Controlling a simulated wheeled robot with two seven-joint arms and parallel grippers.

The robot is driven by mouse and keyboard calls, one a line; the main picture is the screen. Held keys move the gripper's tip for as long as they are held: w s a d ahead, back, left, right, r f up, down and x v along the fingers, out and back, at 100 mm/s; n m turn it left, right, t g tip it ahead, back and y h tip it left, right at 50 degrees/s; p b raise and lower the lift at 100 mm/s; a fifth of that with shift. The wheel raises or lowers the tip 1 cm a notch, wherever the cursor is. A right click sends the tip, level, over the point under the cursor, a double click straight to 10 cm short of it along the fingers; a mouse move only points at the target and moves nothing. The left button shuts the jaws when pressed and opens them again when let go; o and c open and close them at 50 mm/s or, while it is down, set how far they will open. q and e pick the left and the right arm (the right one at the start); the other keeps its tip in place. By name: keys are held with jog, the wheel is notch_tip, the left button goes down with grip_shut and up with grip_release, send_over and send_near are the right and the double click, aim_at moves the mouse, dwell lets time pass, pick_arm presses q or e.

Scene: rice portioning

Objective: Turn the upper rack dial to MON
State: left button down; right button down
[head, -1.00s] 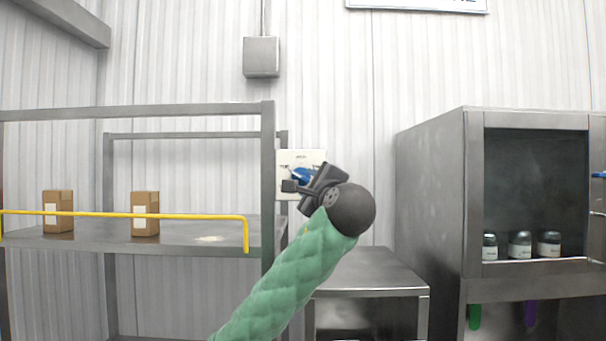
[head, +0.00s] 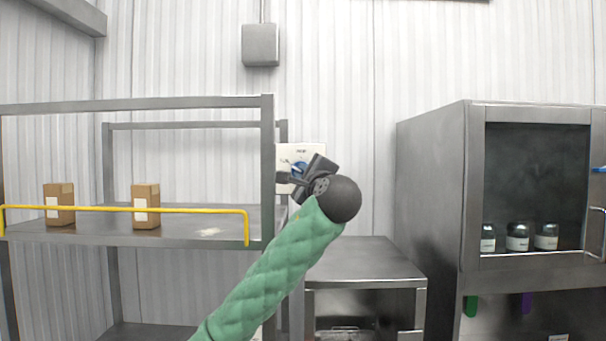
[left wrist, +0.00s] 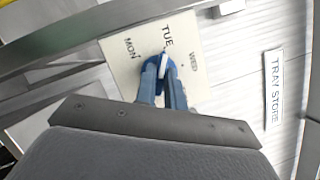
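The dial is a blue knob (head: 300,167) with a white pointer on a pale plate (head: 313,150), beside the rack's right post. In the left wrist view, the plate (left wrist: 122,68) carries the words MON, TUE and WED. The knob (left wrist: 162,62) has its white pointer toward TUE. My left gripper (head: 291,180) is at the plate, and partly covers the knob. In the left wrist view its two fingers (left wrist: 163,80) reach to either side of the knob, close together. Whether they press on it is not clear. My right gripper is out of view.
A metal rack (head: 190,241) with a yellow rail (head: 100,208) and two cardboard boxes stands left. A low steel table (head: 360,262) is below the plate. A steel cabinet (head: 430,190) with several jars is at right. A TRAY STORE sign (left wrist: 273,90) hangs nearby.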

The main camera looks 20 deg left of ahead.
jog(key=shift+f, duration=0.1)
pick_arm(q)
jog(key=shift+r+n+g+h+b, duration=0.1)
jog(key=shift+n+g+h+b, duration=0.45)
jog(key=shift+n+b, duration=1.25)
jog(key=shift+n+g+h+b, duration=0.3)
jog(key=shift+n+g+b, duration=0.35)
jog(key=shift+n+b, duration=1.2)
jog(key=shift+r+n+g+h+b, duration=0.1)
jog(key=shift+n+g+h+b, duration=0.45)
jog(key=shift+n+b, duration=1.25)
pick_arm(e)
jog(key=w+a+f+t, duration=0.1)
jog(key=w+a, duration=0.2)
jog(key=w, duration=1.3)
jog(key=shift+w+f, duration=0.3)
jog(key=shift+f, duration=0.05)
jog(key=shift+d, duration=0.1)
pick_arm(q)
jog(key=c, duration=1.5)
grip_release()
jog(key=shift+n, duration=0.25)
